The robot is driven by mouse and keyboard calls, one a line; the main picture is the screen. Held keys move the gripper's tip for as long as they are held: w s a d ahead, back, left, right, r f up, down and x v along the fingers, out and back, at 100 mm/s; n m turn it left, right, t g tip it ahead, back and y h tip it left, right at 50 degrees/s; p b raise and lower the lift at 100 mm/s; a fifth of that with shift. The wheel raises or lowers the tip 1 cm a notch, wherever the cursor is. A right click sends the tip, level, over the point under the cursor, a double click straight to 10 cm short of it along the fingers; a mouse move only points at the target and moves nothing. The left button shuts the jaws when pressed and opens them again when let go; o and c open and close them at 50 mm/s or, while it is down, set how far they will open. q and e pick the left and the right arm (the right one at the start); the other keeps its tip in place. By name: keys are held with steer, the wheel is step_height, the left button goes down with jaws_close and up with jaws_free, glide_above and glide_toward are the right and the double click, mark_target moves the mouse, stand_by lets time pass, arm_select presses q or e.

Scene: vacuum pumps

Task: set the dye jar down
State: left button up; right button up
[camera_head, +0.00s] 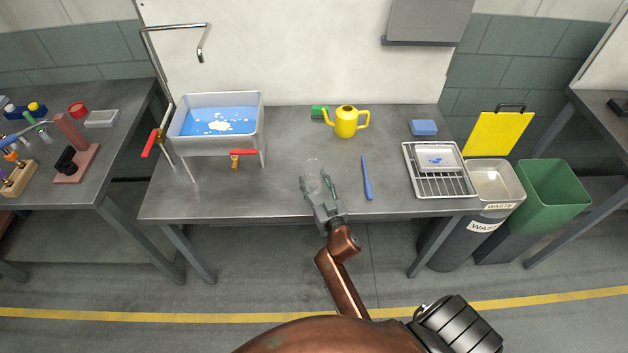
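The dye jar (314,170) is a small clear, colourless-looking vessel near the front middle of the grey metal table (285,185). My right gripper (318,184) has a finger on each side of the jar and appears shut on it, the jar's top showing beyond the fingertips. I cannot tell whether the jar's base touches the table or is just above it. My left gripper is not in view.
A blue stick (367,178) lies right of the jar; a yellow watering can (346,122) and green item (319,111) stand behind. A water-filled sink (262,130) is left, a wire rack (455,187) with a tray right. Waste bins (553,195) stand beyond the right edge.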

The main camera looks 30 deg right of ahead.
steer(key=shift+f, duration=0.25)
steer(key=o, duration=1.5)
steer(key=shift+c, duration=0.2)
step_height(320, 180, up, 10)
steer(key=shift+c, duration=0.4)
jaws_close()
stand_by(0.3)
steer(key=shift+f, duration=0.1)
stand_by(1.1)
